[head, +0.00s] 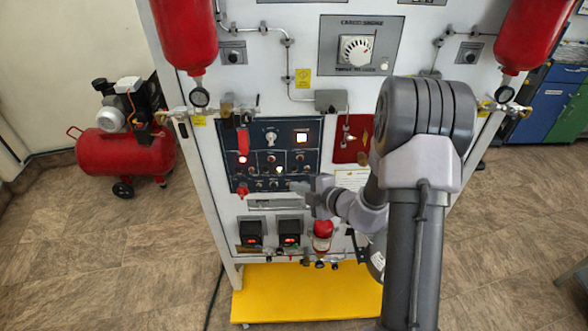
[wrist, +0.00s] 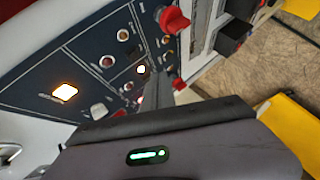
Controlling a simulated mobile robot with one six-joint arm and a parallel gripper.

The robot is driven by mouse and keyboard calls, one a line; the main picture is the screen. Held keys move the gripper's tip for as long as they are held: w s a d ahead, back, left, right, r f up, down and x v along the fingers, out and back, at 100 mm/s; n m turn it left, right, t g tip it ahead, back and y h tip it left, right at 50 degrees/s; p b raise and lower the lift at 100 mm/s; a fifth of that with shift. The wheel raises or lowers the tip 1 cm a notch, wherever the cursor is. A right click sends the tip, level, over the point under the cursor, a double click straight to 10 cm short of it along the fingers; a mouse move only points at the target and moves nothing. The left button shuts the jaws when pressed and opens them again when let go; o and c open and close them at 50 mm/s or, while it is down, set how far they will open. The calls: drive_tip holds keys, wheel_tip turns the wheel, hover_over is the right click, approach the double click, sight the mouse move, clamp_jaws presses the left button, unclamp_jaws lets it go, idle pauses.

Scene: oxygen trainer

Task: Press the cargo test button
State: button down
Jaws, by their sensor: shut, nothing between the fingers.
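The dark blue control panel (head: 258,155) on the white trainer front carries several small round buttons, lamps and knobs. Their labels are too small to read, so I cannot tell which is the cargo test button. My gripper (head: 301,188) is shut and empty, in front of the lower right of this panel. In the wrist view the narrow fingers (wrist: 154,92) point at the panel (wrist: 85,60), close to a lit round button (wrist: 140,69) and a red knob (wrist: 178,84). I cannot tell whether the fingertips touch anything. My gripper hides part of the panel.
A lit square lamp (head: 302,137) is at the panel's upper right. A dial plate labelled cargo smoke (head: 360,46) is higher up. Red cylinders (head: 186,35) hang at both sides. Below are black displays (head: 250,233) and a yellow base (head: 300,290). A red compressor (head: 125,145) stands left.

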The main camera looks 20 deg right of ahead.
sight(294, 169)
drive_tip(key=w, duration=0.1)
drive_tip(key=w+d+p, duration=0.1)
drive_tip(key=w, duration=0.1)
drive_tip(key=shift+w+d, duration=0.1)
drive_tip(key=shift+w, duration=0.2)
idle(1.8)
drive_tip(key=shift+w+d+p, duration=0.1)
drive_tip(key=shift+w+p, duration=0.3)
drive_tip(key=shift+p, duration=0.1)
drive_tip(key=shift+w+d, duration=0.15)
drive_tip(key=shift+w, duration=0.2)
idle(0.6)
drive_tip(key=shift+s+p, duration=0.15)
drive_tip(key=shift+p, duration=0.15)
drive_tip(key=shift+s+a, duration=0.25)
drive_tip(key=shift+s, duration=0.35)
